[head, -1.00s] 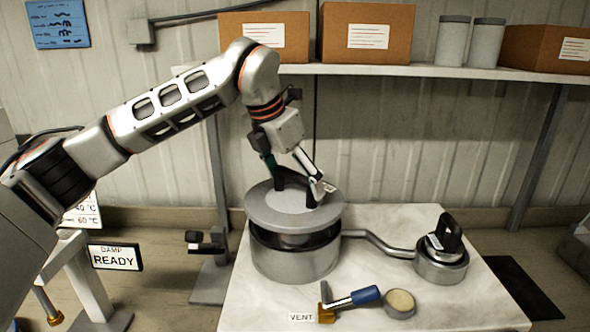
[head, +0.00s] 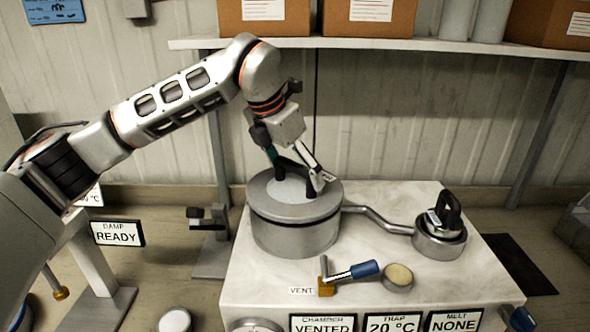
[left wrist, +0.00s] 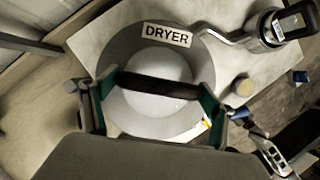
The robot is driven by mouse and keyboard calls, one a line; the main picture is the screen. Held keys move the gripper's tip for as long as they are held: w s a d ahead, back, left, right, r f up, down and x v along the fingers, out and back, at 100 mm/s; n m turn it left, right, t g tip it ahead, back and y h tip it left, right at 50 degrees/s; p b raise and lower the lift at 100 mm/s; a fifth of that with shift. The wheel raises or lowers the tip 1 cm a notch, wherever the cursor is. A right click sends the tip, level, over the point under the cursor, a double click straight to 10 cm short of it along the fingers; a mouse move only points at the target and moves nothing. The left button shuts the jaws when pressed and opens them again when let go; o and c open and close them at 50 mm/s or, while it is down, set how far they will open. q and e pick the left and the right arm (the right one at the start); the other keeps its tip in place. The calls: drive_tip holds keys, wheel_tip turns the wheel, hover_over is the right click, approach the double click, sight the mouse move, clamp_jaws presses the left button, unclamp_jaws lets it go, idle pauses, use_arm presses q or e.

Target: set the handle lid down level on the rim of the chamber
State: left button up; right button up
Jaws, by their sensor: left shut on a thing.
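The round grey handle lid (head: 325,190) lies on top of the grey cylindrical chamber (head: 295,238) in the head view. It looks level, and only a thin dark line shows between lid and chamber. My left gripper (head: 293,178) is shut on the lid's black bar handle, from above. In the left wrist view the handle (left wrist: 158,87) spans between the two fingers, over the lid's pale centre. The lid hides the chamber's rim, so full contact around it cannot be told. My right gripper does not show.
A pipe (head: 378,222) runs right from the chamber to a small trap with a black-handled top (head: 440,240). A blue-handled vent lever (head: 350,273) and a cream-topped cap (head: 398,277) stand in front. A shelf (head: 400,43) with boxes is behind.

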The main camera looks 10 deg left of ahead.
use_arm(q)
drive_tip(key=shift+f+b, duration=0.35)
drive_tip(key=shift+f, duration=0.05)
drive_tip(key=o, duration=1.8)
